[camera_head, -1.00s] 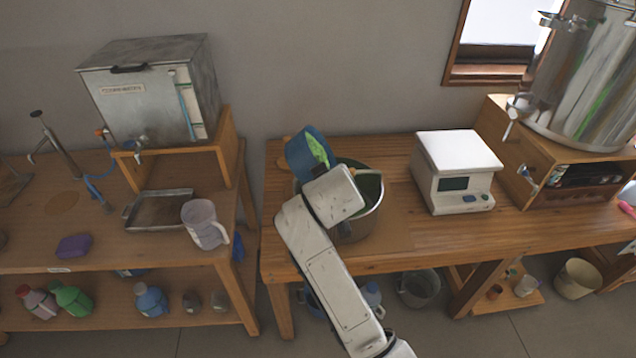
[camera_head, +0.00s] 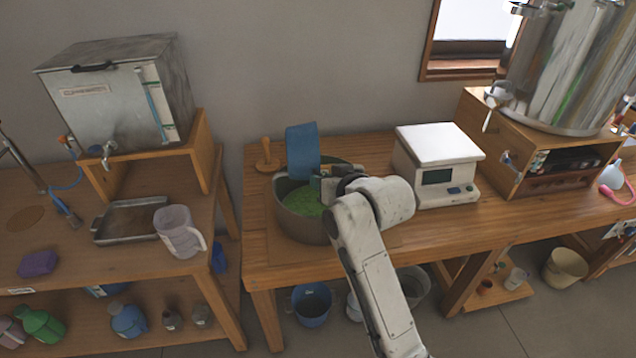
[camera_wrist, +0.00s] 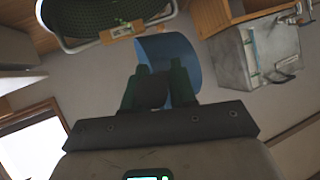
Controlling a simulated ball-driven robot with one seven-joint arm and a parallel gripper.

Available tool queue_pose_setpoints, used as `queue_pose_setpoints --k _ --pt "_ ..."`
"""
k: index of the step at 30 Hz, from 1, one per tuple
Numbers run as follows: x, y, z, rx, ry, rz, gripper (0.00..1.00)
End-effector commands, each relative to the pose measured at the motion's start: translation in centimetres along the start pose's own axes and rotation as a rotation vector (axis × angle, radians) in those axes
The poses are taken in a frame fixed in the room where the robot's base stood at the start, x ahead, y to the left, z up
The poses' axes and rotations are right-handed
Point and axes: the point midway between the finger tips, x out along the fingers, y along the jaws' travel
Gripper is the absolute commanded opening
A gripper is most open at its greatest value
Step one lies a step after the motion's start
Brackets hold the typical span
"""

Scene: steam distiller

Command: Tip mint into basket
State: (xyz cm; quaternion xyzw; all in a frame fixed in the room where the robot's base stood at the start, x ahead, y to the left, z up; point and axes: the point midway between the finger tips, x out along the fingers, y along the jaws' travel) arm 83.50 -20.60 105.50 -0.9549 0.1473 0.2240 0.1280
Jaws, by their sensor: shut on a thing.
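A blue container (camera_head: 302,150) is in my gripper (camera_head: 325,182), tipped over on its side above the back of a round dark metal vessel (camera_head: 300,230). Green mint (camera_head: 300,203) lies spread inside that vessel. In the wrist view the container (camera_wrist: 170,60) is between the two dark fingers of my gripper (camera_wrist: 157,88), which are shut on it. The container's inside is hidden, so I cannot tell if any mint is left in it. The wrist view also shows a metal rim with a dark inner wall (camera_wrist: 85,20), probably the basket in the vessel.
A white scale (camera_head: 438,165) stands right of the vessel, and a wooden pestle-like tool (camera_head: 266,155) stands behind it on the left. A big steel still (camera_head: 565,70) is at the right. A jug (camera_head: 180,232) and tray (camera_head: 130,220) are on the left bench.

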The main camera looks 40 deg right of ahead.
Motion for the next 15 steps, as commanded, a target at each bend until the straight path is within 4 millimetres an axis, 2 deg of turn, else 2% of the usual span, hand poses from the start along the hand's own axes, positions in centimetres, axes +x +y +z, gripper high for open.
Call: queue_pose_setpoints --k 15 --pt "-0.3 3.0 1.4 0.301 0.127 -0.185 0.00"
